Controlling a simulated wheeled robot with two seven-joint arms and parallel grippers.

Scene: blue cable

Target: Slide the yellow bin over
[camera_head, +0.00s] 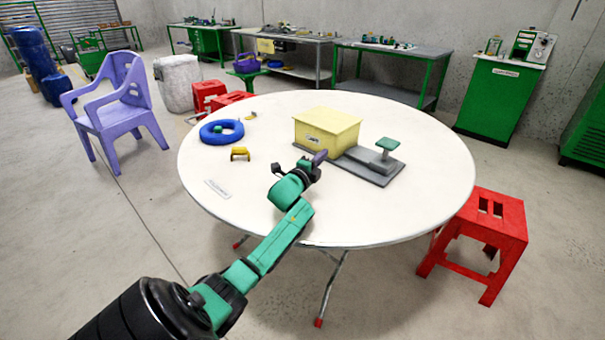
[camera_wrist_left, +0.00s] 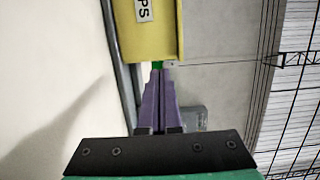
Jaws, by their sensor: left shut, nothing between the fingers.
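The yellow bin (camera_head: 328,132) is a box with a labelled front face. It stands on the round white table, close to the left end of a flat grey base. In the left wrist view the bin (camera_wrist_left: 150,35) fills the upper middle, with part of its label showing. My left gripper (camera_head: 320,157) is shut and empty, its purple fingers just in front of the bin's front face. In the left wrist view the closed fingers (camera_wrist_left: 158,75) point at the bin's edge. I cannot tell whether they touch it. My right gripper is not in view.
The grey base (camera_head: 370,168) carries a green-topped post (camera_head: 387,144) right of the bin. A blue cable coil (camera_head: 222,131) and a small yellow object (camera_head: 240,153) lie on the left of the white table (camera_head: 420,205). A red stool (camera_head: 480,230) and purple chair (camera_head: 112,108) stand beside it.

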